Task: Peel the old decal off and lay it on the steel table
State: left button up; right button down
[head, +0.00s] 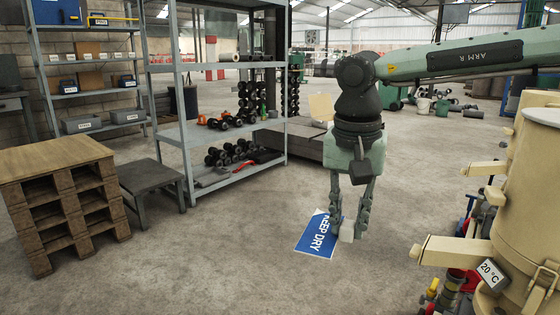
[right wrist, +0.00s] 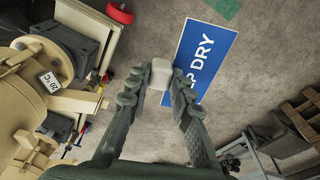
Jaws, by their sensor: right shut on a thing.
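The decal (head: 318,235) is a blue and white sheet with the words KEEP DRY, at the lower middle of the head view. It shows beside the fingertips in the right wrist view (right wrist: 202,62). My right gripper (head: 348,225) points down and is shut on a small white block (right wrist: 161,74) at the decal's edge, seemingly its tab. The decal seems to hang from the gripper above the floor; its exact height is unclear. A low dark grey table (head: 150,178) at the left may be the steel table. Its top is bare. My left gripper is not in view.
A wooden pallet stack (head: 60,160) stands left of the low table. A grey shelf rack (head: 215,130) with dumbbell-like parts is behind it. A beige machine (head: 515,220) with a 20 °C label is close on the right. The concrete floor between is clear.

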aim_at(326, 256)
jog(key=s+a+n, duration=0.1)
jog(key=n, duration=0.1)
jog(key=s+a+f+n, duration=0.1)
jog(key=n, duration=0.1)
jog(key=s+a+f+n, duration=0.1)
jog(key=s+n, duration=0.1)
jog(key=shift+a+n+y, duration=0.3)
jog(key=shift+s+a+f+n, duration=0.2)
jog(key=shift+s+a+n, duration=0.1)
jog(key=shift+s+n, duration=0.25)
jog(key=shift+w+r, duration=0.1)
